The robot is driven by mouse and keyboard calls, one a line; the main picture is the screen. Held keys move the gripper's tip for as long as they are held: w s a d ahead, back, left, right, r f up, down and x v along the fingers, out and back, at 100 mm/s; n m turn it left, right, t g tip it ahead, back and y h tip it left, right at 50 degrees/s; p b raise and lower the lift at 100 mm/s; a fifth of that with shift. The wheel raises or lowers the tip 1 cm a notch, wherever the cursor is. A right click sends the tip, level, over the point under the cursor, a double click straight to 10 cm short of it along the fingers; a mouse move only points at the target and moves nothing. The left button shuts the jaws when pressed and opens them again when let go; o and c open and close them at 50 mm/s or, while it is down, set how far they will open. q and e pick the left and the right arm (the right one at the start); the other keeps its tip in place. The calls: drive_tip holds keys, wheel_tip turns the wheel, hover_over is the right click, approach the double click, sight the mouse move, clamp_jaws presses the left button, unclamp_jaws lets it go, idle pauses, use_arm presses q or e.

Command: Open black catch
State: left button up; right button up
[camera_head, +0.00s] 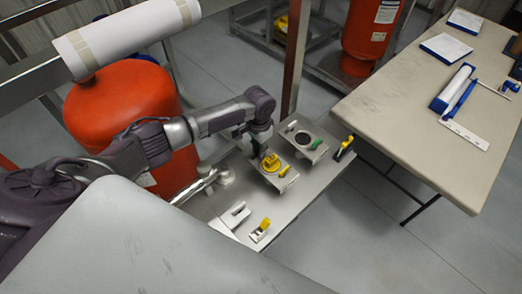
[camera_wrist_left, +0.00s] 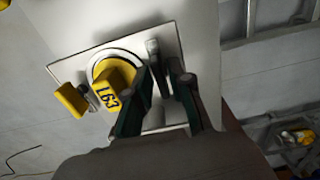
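My left gripper (camera_head: 262,143) is over the near plate on the metal panel, by the yellow round knob (camera_head: 271,163). In the left wrist view my gripper (camera_wrist_left: 164,77) has its two dark green fingers apart. A dark grey lever with a rounded end (camera_wrist_left: 153,48) lies between and just beyond the fingertips, close to the left finger; I cannot tell if they touch, or if this lever is the black catch. The yellow knob marked L63 (camera_wrist_left: 112,88) is left of the fingers. A black and yellow part (camera_head: 344,148) stands at the panel's right edge. My right gripper is out of view.
A second plate holds a dark round knob (camera_head: 303,138) and green handle (camera_head: 316,144). White (camera_head: 235,214) and yellow (camera_head: 261,230) catches sit at the panel's near edge. A red tank (camera_head: 120,105) stands left. A beige table (camera_head: 400,95) is right, with floor between.

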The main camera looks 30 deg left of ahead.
use_arm(q)
drive_tip(key=shift+o, duration=0.5)
drive_tip(key=shift+r, duration=0.1)
wheel_tip(320, 180, up, 3)
drive_tip(key=shift+f+p, duration=0.2)
drive_tip(key=shift+p, duration=0.9)
drive_tip(key=shift+r, duration=2.15)
drive_tip(key=n, duration=0.5)
drive_tip(key=shift+r, duration=0.25)
drive_tip(key=shift+r+n, duration=0.15)
drive_tip(key=shift+n, duration=0.85)
